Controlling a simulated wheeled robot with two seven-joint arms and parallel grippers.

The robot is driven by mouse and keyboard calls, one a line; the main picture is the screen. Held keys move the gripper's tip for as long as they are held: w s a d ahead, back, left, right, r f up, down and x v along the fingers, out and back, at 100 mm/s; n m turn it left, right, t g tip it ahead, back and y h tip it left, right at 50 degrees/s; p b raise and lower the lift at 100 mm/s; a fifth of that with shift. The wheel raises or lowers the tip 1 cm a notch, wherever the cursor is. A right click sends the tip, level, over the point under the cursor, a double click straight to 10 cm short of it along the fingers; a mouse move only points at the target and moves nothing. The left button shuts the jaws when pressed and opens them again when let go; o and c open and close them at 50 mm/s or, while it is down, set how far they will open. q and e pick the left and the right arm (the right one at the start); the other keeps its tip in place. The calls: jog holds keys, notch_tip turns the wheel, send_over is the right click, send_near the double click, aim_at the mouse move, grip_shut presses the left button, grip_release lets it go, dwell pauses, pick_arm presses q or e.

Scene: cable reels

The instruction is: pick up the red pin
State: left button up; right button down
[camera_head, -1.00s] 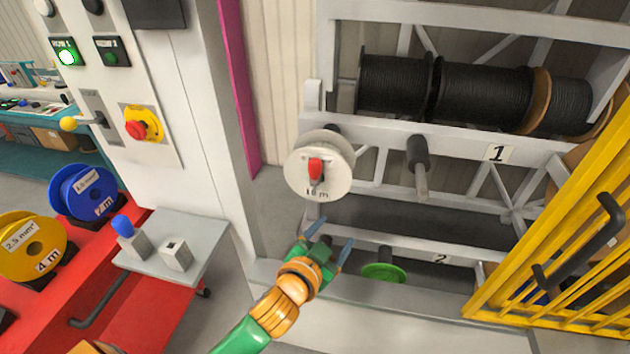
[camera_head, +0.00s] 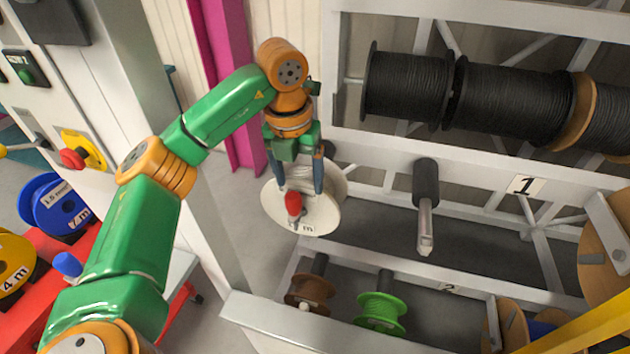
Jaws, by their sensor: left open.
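The red pin (camera_head: 293,205) sticks out at the hub of a white reel (camera_head: 322,212) on the left part of the rack. My left gripper (camera_head: 302,190) points down in front of the reel, with its two blue-grey fingers apart. The pin's red head shows between and slightly below the fingertips, nearer the left finger. I cannot tell whether a finger touches it. The gripper is open and hides the upper part of the reel. My right gripper is not in view.
A bare grey spindle (camera_head: 425,215) juts out right of the reel. Black cable drums (camera_head: 510,100) fill the upper rack. A brown reel (camera_head: 310,291) and a green reel (camera_head: 381,312) sit on the lower level. A yellow gate (camera_head: 590,330) stands at lower right.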

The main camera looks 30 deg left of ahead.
aim_at(293, 196)
pick_arm(q)
jog(key=shift+w+a+f, duration=0.25)
jog(key=shift+a+f, duration=0.1)
jog(key=f, duration=0.1)
jog(key=s+p, duration=0.1)
jog(key=s+f, duration=0.1)
jog(key=shift+s+a+f, duration=0.1)
jog(key=shift+a+f, duration=0.15)
jog(key=shift+f, duration=0.1)
jog(key=shift+w+a+f, duration=0.1)
jog(key=shift+w+f, duration=0.1)
jog(key=shift+f, duration=1)
jog(key=shift+w+f, duration=0.2)
jog(key=shift+w, duration=0.3)
jog(key=c, duration=0.4)
jog(key=shift+s+r, duration=0.15)
jog(key=shift+s, duration=0.1)
jog(key=c, duration=0.6)
grip_shut()
jog(key=shift+w, duration=0.1)
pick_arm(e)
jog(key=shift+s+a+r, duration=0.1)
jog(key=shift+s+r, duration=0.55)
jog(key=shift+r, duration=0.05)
